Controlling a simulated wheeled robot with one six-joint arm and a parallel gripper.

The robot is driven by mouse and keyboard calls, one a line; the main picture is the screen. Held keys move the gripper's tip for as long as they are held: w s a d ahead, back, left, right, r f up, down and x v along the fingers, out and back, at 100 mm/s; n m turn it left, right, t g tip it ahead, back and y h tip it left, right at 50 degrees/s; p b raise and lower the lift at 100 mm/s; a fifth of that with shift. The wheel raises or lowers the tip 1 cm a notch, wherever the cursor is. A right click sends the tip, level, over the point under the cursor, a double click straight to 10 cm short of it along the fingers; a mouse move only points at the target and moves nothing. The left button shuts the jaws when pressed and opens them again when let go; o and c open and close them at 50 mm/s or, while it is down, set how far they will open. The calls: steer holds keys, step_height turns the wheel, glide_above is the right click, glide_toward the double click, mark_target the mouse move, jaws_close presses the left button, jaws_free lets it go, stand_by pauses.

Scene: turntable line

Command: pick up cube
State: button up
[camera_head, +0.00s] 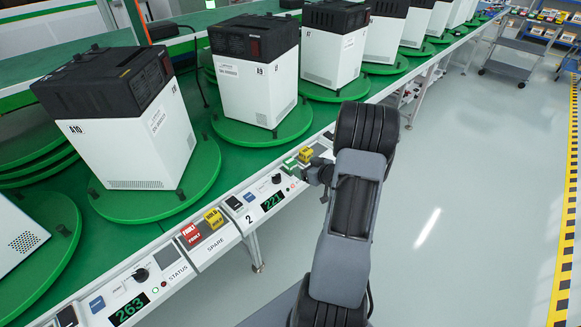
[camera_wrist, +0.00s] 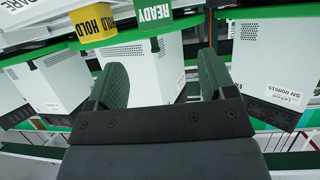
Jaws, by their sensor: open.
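A green cube marked READY (camera_wrist: 154,17) shows at the top of the wrist view, ahead of the gap between my fingers and apart from them. A yellow cube marked HOLD (camera_wrist: 97,22) sits to its left. In the head view the same green cube (camera_head: 291,164) and yellow cube (camera_head: 305,155) sit on the panel ledge by station 2. My gripper (camera_wrist: 162,64) is open, with nothing between its fingers. In the head view my gripper (camera_head: 314,174) is just right of these cubes; its fingers are partly hard to make out.
A red FAULT cube (camera_head: 190,235) and another yellow HOLD cube (camera_head: 213,218) sit on the SPARE panel. White and black machines (camera_head: 128,120) stand on green turntables (camera_head: 160,203) behind the ledge.

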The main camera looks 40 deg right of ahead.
mark_target(290, 161)
steer(key=x, duration=1)
steer(key=shift+d, duration=0.15)
steer(key=c, duration=1)
